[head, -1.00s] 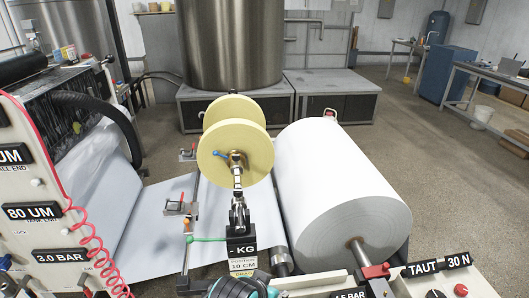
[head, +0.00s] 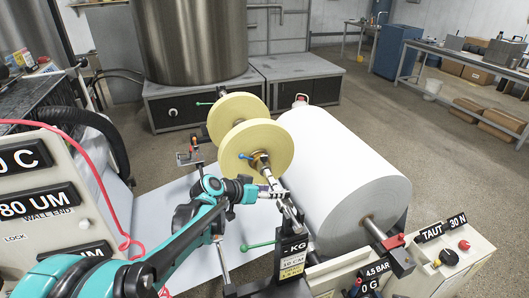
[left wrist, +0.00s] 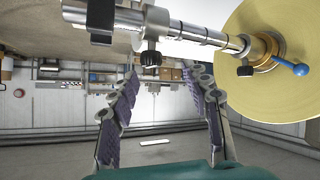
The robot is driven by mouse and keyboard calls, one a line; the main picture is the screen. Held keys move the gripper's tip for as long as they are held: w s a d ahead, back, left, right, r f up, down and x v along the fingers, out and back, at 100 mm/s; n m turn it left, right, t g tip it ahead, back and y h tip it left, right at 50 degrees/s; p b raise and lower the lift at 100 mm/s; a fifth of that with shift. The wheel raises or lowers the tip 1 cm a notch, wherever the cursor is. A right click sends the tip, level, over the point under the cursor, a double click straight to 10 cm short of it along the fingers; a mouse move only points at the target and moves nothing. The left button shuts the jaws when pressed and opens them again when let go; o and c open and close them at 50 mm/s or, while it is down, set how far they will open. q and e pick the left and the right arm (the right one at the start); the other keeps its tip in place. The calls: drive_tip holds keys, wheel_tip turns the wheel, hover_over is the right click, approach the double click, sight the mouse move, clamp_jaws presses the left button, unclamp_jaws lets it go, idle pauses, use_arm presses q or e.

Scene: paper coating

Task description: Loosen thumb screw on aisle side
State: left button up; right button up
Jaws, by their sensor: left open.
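A metal shaft (left wrist: 195,30) carries yellow discs (head: 258,148) and runs across the top of the left wrist view. A black thumb screw (left wrist: 150,58) hangs under the shaft by its black bracket end. A second dark knob (left wrist: 245,71) sits by the brass hub, near a blue-tipped lever (left wrist: 300,69). My left gripper (left wrist: 165,76) is open and empty, its fingertips below and on either side of the first thumb screw, with no clear contact. In the head view, my left gripper (head: 283,193) is at the shaft's near end; the thumb screw is too small to make out there.
A large white paper roll (head: 345,180) lies right of the discs. A green-knobbed lever (head: 258,246) and the KG scale block (head: 294,250) are just below the gripper. A labelled panel (head: 45,200) stands at the left.

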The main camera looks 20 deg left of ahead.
use_arm(q)
drive_tip(key=w+a+m+t+h+p, duration=0.1)
drive_tip(key=w+a+t+h+p, duration=0.3)
drive_tip(key=w, duration=0.6)
drive_tip(key=m+t, duration=0.1)
drive_tip(key=t, duration=0.1)
approach(264, 156)
drive_tip(key=x, duration=0.3)
drive_tip(key=shift+y, duration=0.4)
drive_tip(key=b+x, duration=0.1)
drive_tip(key=x, duration=0.6)
drive_tip(key=shift+w+d+b, duration=0.15)
drive_tip(key=shift+b, duration=0.25)
clamp_jaws()
